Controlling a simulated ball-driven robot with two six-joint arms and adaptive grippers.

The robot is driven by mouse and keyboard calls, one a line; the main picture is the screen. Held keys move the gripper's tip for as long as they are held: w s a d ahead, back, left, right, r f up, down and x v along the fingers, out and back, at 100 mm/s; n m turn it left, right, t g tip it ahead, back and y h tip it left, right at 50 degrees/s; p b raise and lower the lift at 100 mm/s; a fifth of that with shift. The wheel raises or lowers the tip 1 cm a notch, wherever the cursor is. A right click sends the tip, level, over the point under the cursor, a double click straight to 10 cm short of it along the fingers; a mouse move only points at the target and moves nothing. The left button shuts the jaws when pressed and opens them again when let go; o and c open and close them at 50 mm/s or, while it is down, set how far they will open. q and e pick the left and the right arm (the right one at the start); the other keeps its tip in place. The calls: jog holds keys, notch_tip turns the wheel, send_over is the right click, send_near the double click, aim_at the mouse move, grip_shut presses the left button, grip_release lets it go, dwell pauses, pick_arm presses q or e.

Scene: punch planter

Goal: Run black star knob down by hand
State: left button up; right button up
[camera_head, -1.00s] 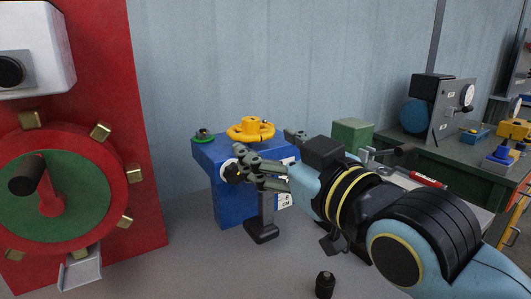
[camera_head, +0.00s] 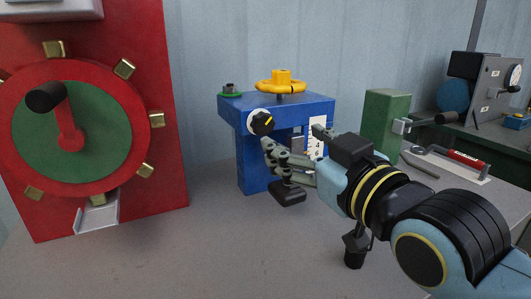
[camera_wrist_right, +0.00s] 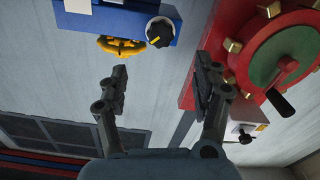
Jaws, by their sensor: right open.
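A black knob with a yellow pointer mark (camera_head: 261,123) sits on a white disc on the front of the blue machine (camera_head: 292,107). It also shows in the right wrist view (camera_wrist_right: 160,32). I cannot tell if this is the star knob. My right gripper (camera_head: 272,157) is open and empty, its fingers just below and right of the knob in the head view. In the right wrist view the gripper (camera_wrist_right: 163,78) has its fingers well apart, with the knob beyond them. A black knobbed piece (camera_head: 355,248) stands on the bench, partly behind my right arm. My left gripper is not in view.
A yellow handwheel (camera_head: 281,83) and a dark stud on a green disc (camera_head: 231,90) top the machine. A red panel with a cranked wheel (camera_head: 103,131) stands left. A green block (camera_head: 385,123) stands right. The bench front left is clear.

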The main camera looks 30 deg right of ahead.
aim_at(265, 125)
jog(key=w, duration=1)
jog(key=shift+w+d+f, duration=0.25)
jog(key=shift+w+d, duration=0.1)
jog(key=shift+w, duration=0.05)
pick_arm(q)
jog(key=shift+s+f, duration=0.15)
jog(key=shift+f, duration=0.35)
pick_arm(e)
jog(key=c, duration=1.2)
jog(key=shift+r+m+p, duration=0.15)
jog(key=shift+m+p, duration=1.2)
jog(key=shift+m, duration=0.15)
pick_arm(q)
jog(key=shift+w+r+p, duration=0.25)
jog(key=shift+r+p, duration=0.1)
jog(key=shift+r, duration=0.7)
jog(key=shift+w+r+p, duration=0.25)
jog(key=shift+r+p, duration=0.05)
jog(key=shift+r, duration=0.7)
pick_arm(e)
jog(key=shift+m, duration=1.7)
jog(key=o, duration=1.2)
